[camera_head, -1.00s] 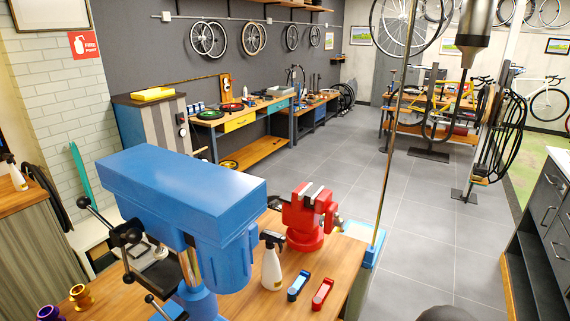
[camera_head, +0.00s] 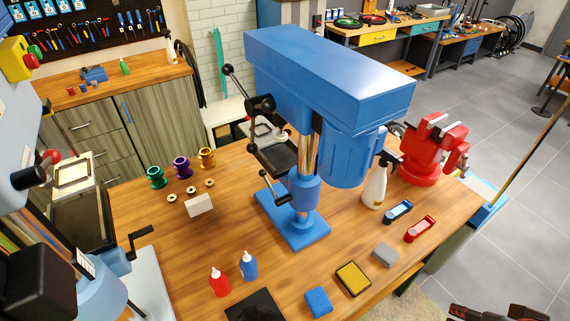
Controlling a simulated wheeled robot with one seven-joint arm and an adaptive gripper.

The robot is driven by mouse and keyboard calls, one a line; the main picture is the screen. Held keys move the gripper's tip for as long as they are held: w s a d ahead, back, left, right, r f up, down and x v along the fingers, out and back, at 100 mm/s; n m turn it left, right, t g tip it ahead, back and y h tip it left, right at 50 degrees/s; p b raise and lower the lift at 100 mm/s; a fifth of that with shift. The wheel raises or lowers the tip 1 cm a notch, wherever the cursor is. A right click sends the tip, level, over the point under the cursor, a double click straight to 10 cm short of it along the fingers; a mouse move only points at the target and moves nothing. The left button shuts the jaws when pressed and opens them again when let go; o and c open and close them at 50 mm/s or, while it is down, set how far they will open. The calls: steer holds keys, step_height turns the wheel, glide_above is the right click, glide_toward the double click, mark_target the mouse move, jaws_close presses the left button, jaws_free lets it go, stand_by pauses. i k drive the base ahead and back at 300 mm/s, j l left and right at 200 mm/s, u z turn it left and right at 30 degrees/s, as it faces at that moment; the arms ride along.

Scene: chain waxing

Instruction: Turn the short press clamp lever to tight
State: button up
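A blue drill press (camera_head: 325,75) stands on the wooden workbench in the middle of the view, on a blue base plate. It has a black spoked handle (camera_head: 262,104) on its left side. A dark lever (camera_head: 272,198) shows on the left of its column, below its small dark table (camera_head: 278,154). A second, light-blue machine (camera_head: 90,285) at the left edge is partly cut off and has a black crank (camera_head: 140,236). I cannot tell which machine is the short press or how tight its clamp is. I do not recognise my gripper here.
The workbench (camera_head: 215,240) holds red and blue bottles (camera_head: 219,282), coloured hubs (camera_head: 182,167), a white spray bottle (camera_head: 376,186) and a red vise (camera_head: 428,150). A dark shape with red parts (camera_head: 485,313) is cut off at the bottom right. Open floor lies right.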

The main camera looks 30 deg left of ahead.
mark_target(270, 186)
steer(key=u, duration=1.6)
steer(key=j+u, duration=0.3)
steer(key=i+j, duration=0.05)
